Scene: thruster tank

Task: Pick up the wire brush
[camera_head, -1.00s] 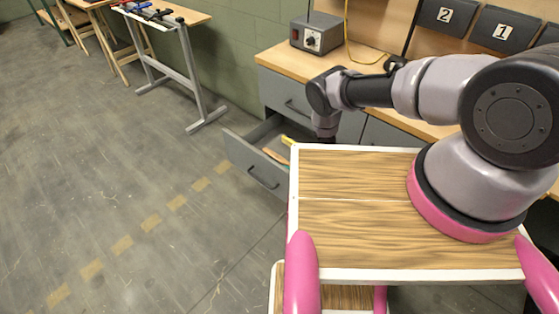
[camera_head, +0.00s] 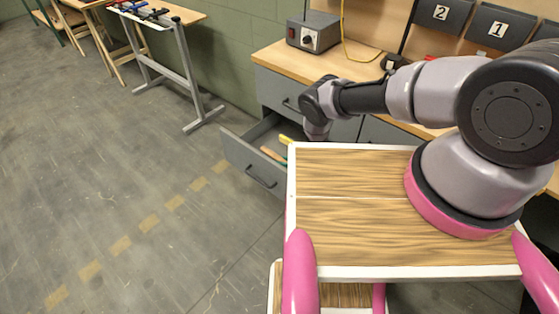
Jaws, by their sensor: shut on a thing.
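An open grey drawer (camera_head: 247,163) juts out of the workbench, left of my wooden top. In it lies a slim orange-brown piece (camera_head: 272,155), perhaps a wooden handle. A yellow piece (camera_head: 286,139) shows beside it, close to the edge of my top. Both are small and partly hidden, so I cannot tell which, if either, is the wire brush. My arm reaches over the top and its wrist points down at the drawer's right side. My gripper and whatever is between its fingers are hidden behind the edge of my top.
The workbench (camera_head: 268,55) carries a grey box (camera_head: 314,32) with a knob and a yellow cable. Numbered dark bins (camera_head: 440,12) hang on the wall behind. A metal-legged stand (camera_head: 185,65) with clamps is at the back left. The floor to the left is clear.

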